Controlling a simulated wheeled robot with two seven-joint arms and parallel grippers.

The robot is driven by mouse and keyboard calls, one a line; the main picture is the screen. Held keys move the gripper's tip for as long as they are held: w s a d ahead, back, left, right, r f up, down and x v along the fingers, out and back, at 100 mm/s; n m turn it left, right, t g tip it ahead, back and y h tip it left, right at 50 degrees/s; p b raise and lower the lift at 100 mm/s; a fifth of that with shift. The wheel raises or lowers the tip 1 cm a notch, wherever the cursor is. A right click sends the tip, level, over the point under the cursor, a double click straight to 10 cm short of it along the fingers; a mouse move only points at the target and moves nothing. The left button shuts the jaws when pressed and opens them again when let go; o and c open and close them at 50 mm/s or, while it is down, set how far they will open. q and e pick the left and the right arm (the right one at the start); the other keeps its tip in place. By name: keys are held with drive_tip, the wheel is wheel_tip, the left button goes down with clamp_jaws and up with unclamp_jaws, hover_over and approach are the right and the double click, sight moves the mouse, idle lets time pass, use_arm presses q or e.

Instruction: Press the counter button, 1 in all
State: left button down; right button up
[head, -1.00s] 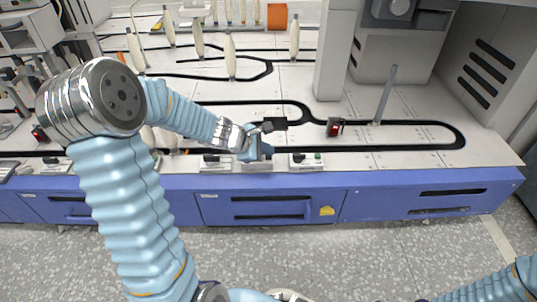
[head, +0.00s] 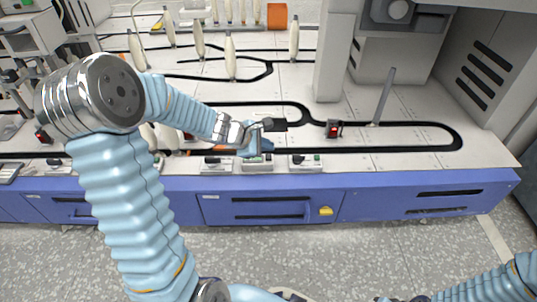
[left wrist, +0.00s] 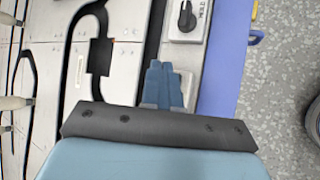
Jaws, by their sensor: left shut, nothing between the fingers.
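My left gripper (head: 264,148) is shut and empty, with its blue fingertips just above and behind the middle control box on the front edge of the bench. That pale control box (head: 257,167) shows its front and part of its top, with small dark and green details. The counter button cannot be made out for certain. In the left wrist view the closed fingers (left wrist: 163,84) lie over the box (left wrist: 187,88) and hide part of it. Contact cannot be told. My right gripper is out of view; only part of my right arm shows at the lower right.
A box with a black knob (head: 305,162) stands right of the middle box, and another box (head: 216,166) stands to its left. Black track (head: 400,148) runs behind them. A red-and-black unit (head: 333,129) and several bobbins (head: 230,56) stand further back.

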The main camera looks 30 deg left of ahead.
sight(266, 158)
use_arm(q)
wheel_tip(266, 158, up, 4)
drive_tip(key=p, duration=0.3)
drive_tip(key=shift+r, duration=0.15)
idle(0.6)
